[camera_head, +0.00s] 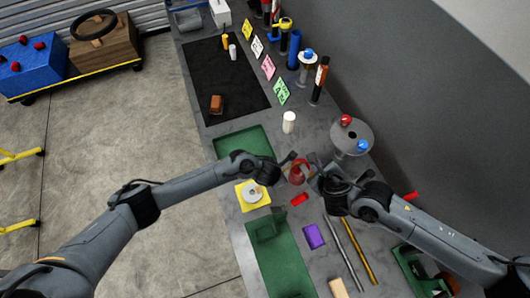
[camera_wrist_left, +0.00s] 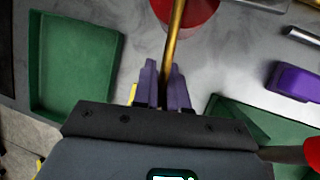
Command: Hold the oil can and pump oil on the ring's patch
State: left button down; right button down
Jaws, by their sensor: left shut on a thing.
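The oil can (camera_head: 297,175) has a red body and sits between my two grippers in the head view. In the left wrist view its red body (camera_wrist_left: 190,12) shows at the top, and a brass tube (camera_wrist_left: 175,45) runs from it down between my fingers. My left gripper (camera_wrist_left: 164,72), with purple fingers, is shut on this tube; it also shows in the head view (camera_head: 286,164). My right gripper (camera_head: 314,172) is close to the can's right side; its fingers are too small to read. A grey ring (camera_head: 252,192) lies on a yellow plate (camera_head: 243,205). Its patch cannot be made out clearly.
A round grey disc (camera_head: 350,138) with red and blue knobs stands to the right. Green trays (camera_head: 240,140) and a white bottle (camera_head: 289,122) are close by.

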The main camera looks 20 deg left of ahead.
pick_arm(q)
jog(key=c, duration=1.1)
grip_release()
jog(key=shift+r, duration=0.1)
